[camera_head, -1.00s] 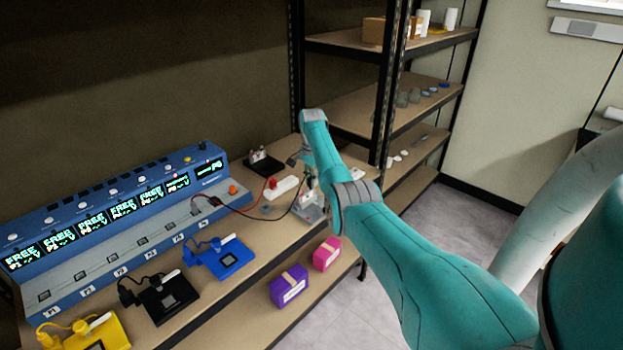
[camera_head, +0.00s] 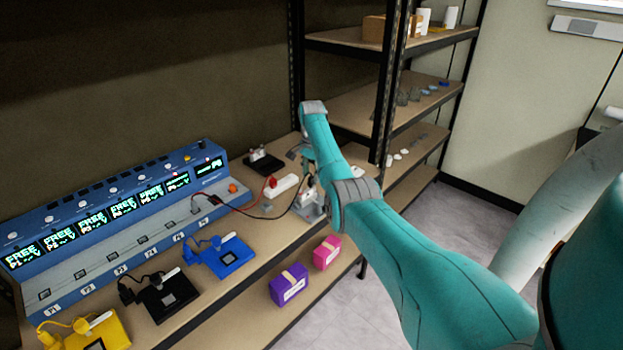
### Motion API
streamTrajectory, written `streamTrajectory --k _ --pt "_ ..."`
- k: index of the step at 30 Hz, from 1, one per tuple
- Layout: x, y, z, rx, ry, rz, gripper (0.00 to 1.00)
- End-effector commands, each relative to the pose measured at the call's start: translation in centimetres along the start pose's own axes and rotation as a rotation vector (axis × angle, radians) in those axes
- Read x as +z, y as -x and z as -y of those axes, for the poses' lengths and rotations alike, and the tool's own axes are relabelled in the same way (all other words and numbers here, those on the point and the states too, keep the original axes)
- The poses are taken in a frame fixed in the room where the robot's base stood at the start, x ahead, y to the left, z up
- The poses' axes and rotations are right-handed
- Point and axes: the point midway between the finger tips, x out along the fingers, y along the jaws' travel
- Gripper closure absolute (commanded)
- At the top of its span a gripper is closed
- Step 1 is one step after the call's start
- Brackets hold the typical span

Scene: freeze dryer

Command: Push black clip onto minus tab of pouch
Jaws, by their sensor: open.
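The pouch (camera_head: 309,208) looks like a small silver-grey piece at the right end of the bench, partly behind my arm. A black wire runs from the blue machine to a small dark piece (camera_head: 312,182) just above the pouch, likely the black clip. Whether it touches the minus tab is too small to tell. A red clip (camera_head: 273,182) on a red wire sits at the left end of a white block (camera_head: 285,187). My gripper (camera_head: 295,153) is open, largely hidden by my arm's wrist, above and behind the pouch. Nothing shows between its fingers.
The long blue machine (camera_head: 130,205) with lit displays fills the back of the bench. Blue (camera_head: 222,258), black (camera_head: 160,298) and yellow (camera_head: 90,332) devices stand before it. A shelf post (camera_head: 384,100) rises close right of my arm.

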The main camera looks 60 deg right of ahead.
Motion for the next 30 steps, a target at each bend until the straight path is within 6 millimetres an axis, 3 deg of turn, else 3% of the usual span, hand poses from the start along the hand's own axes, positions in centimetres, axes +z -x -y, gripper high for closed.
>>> streamTrajectory --k 6,13,19,30 --pt "0.0 4.6 0.1 -0.003 0.0 -0.002 0.53" --pt "0.0 8.2 0.0 -0.001 0.0 -0.001 0.53" --pt "0.0 9.5 0.0 0.001 0.0 0.0 0.53" --pt "0.0 9.6 0.0 0.001 0.0 0.0 0.53"
